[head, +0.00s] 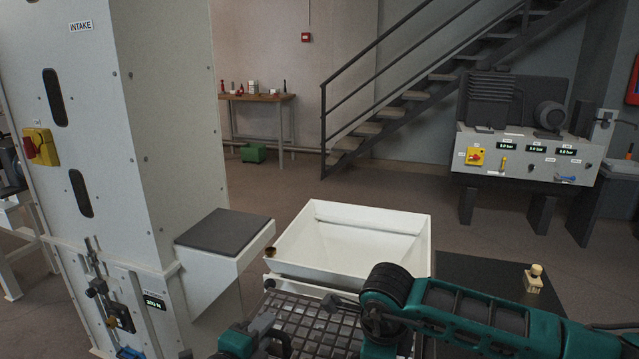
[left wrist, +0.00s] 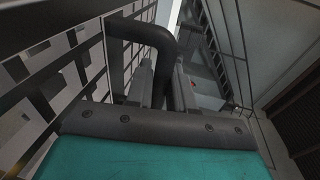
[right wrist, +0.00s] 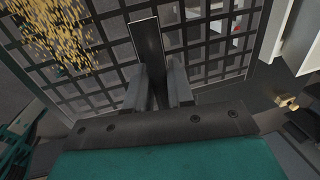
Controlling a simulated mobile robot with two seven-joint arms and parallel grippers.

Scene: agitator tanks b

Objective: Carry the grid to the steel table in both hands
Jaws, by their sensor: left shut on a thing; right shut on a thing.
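The grid (head: 318,328) is a dark metal lattice at the bottom of the head view, in front of the white hopper, partly hidden by my arms. Its bars also show in the left wrist view (left wrist: 85,70) and the right wrist view (right wrist: 205,45). My left gripper (head: 266,333) is shut on a dark bent handle (left wrist: 150,32) of the grid; its fingers (left wrist: 162,80) show in the left wrist view. My right gripper (right wrist: 158,85) is shut on a dark flat handle (right wrist: 148,42) at the grid. I cannot make out the steel table for certain.
The white hopper (head: 415,225) stands just beyond the grid. A tall white cabinet (head: 165,130) with a dark-topped ledge (head: 222,229) is at left. Yellow grains (right wrist: 60,30) show beyond the grid. Open floor lies behind.

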